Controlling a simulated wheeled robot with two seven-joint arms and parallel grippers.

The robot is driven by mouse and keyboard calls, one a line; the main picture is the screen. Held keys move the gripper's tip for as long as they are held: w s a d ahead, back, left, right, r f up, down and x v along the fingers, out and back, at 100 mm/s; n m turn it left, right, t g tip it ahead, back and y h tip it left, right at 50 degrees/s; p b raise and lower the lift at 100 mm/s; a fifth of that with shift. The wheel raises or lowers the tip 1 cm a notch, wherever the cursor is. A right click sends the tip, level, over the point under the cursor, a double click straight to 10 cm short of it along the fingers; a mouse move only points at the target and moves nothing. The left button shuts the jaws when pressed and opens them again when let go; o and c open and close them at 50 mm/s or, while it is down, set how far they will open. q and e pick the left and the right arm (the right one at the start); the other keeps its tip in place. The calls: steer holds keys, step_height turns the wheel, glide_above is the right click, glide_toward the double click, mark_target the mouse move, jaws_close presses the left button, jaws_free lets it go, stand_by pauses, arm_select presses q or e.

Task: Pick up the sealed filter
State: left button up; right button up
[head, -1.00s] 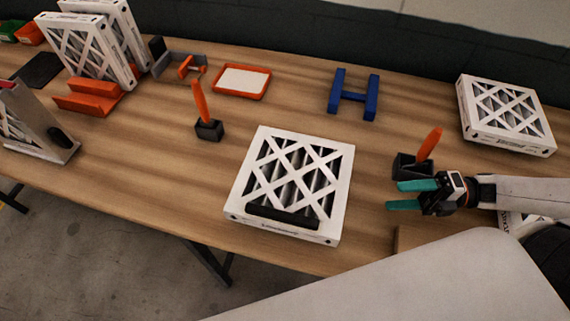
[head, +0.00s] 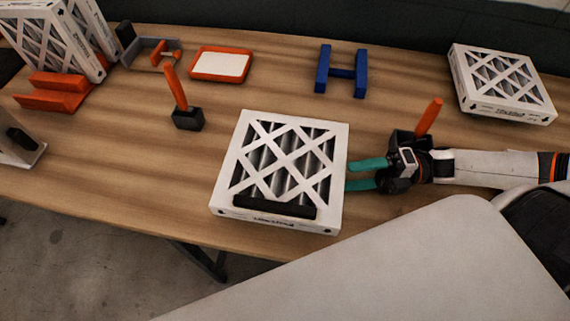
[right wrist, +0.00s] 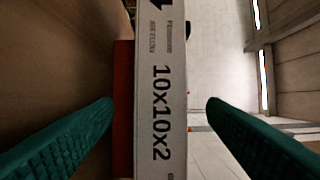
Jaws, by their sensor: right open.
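A white-framed filter (head: 331,185) with a crossed lattice over grey pleats lies flat in the middle of the table. A black bar (head: 275,208) lies along its front edge. My right gripper (head: 352,174) is open at the filter's right side, its teal fingertips at or very near that edge. In the right wrist view, the edge of a white filter (right wrist: 160,100) printed "10x10x2" stands between the spread fingers of my right gripper (right wrist: 160,105), with gaps on both sides. I cannot tell from looks which filter is sealed. My left gripper is out of view.
Another flat filter (head: 500,85) lies at the back right. Upright filters (head: 60,40) stand at the left by an orange holder (head: 52,92). An orange-handled tool (head: 187,118), an orange tray (head: 220,64) and a blue H-shaped stand (head: 341,72) lie behind. Another orange-handled tool (head: 430,116) stands behind my right gripper.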

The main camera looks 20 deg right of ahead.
mark_target(335, 179)
steer(key=x, duration=0.5)
steer(key=c, duration=1.1)
